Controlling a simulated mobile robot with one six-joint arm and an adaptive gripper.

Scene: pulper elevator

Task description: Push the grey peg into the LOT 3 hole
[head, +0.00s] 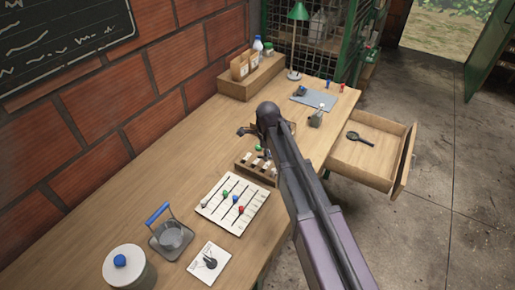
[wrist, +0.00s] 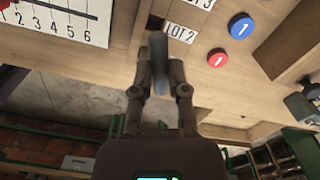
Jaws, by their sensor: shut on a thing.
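My gripper (wrist: 158,88) is shut on the grey peg (wrist: 158,58), which stands up between the fingertips in the wrist view. In the head view my arm hides the gripper and the peg. The wooden lot rack (head: 242,174) is on the bench beside my arm in the head view, with white labels on it. In the wrist view the LOT 2 label (wrist: 180,33) is just right of the peg tip. The LOT 3 label (wrist: 201,3) is cut by the top edge. I cannot see the LOT 3 hole clearly, nor whether the peg touches the rack.
A white slotted board (head: 214,207) with coloured knobs lies in front of the rack. An open drawer (head: 400,160) juts out at right. A blue disc (wrist: 241,26) and red disc (wrist: 217,57) show.

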